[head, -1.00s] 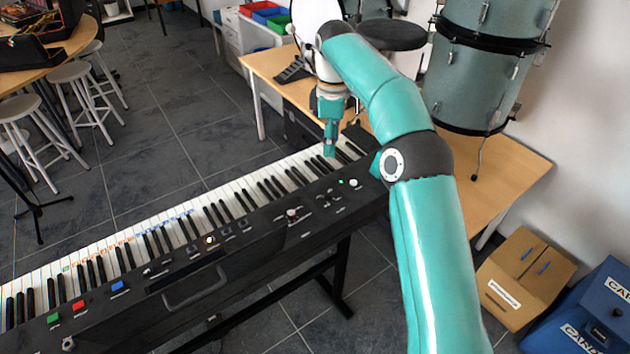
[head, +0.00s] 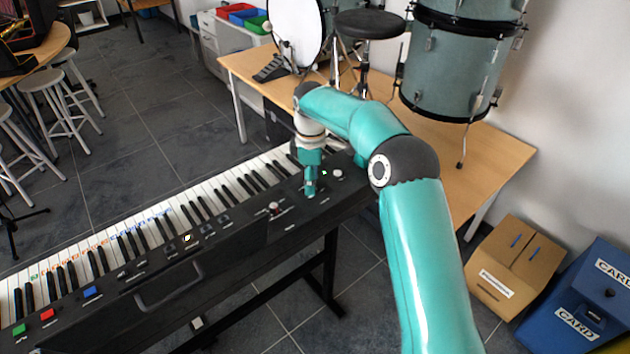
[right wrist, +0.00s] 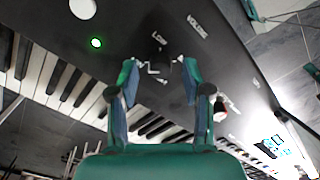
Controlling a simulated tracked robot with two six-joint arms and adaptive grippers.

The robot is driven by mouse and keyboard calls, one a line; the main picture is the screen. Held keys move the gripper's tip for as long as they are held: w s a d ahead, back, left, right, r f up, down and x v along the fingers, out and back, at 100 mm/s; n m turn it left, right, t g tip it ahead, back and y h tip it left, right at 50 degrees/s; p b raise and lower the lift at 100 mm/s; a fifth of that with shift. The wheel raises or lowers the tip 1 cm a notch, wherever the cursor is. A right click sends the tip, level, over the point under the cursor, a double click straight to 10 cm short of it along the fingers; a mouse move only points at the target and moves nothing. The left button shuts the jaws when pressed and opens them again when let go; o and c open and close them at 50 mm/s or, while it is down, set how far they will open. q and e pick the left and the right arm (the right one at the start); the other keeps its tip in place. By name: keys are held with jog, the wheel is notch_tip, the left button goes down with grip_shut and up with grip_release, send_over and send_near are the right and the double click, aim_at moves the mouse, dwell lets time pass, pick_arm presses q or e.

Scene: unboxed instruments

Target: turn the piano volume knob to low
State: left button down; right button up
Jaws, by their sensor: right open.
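The black piano (head: 230,235) stands across the head view, its control panel facing me. My right gripper (head: 311,190) points down at the panel's right part, between a white round button and a red-and-white control. In the right wrist view the right gripper (right wrist: 160,67) is open, with one finger on each side of a small dark knob with white marks (right wrist: 159,71). The word VOLUME (right wrist: 197,25) is printed close by, with a smaller label beside the knob. I cannot tell whether the fingers touch it. In the head view the gripper hides the knob. My left gripper is not in view.
A white button (head: 338,174) and a green light (head: 324,172) lie right of the gripper. The red-and-white control (head: 274,206) lies left of it. The keys (head: 150,220) run along the far side. A wooden table (head: 450,160) with drums stands behind.

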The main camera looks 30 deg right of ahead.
jog(key=shift+f, duration=0.35)
